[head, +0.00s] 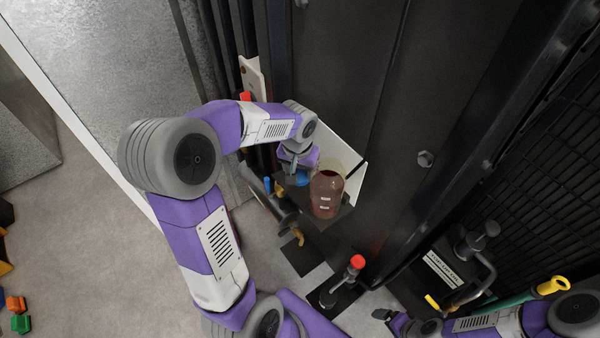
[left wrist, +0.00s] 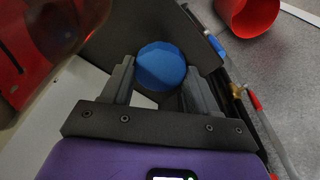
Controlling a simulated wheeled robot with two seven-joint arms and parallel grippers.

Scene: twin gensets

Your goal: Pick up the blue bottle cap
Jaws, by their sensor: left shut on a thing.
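The blue bottle cap (head: 302,179) is at the left gripper's fingertips in the head view, just left of the reddish bottle. In the left wrist view the round blue cap (left wrist: 161,66) sits between the two grey fingers of my left gripper (left wrist: 158,82), which is shut on it. In the head view my left gripper (head: 297,171) is partly hidden by its own wrist. My right gripper (head: 387,317) shows small and dark at the bottom; its jaws cannot be made out.
A reddish see-through bottle (head: 326,195) stands close right of the cap on a dark shelf. A pale upright panel (head: 347,160) is behind it. A red-topped valve (head: 357,262) and a yellow-ended pipe (head: 552,286) are lower. A red cup-like thing (left wrist: 248,12) shows in the left wrist view.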

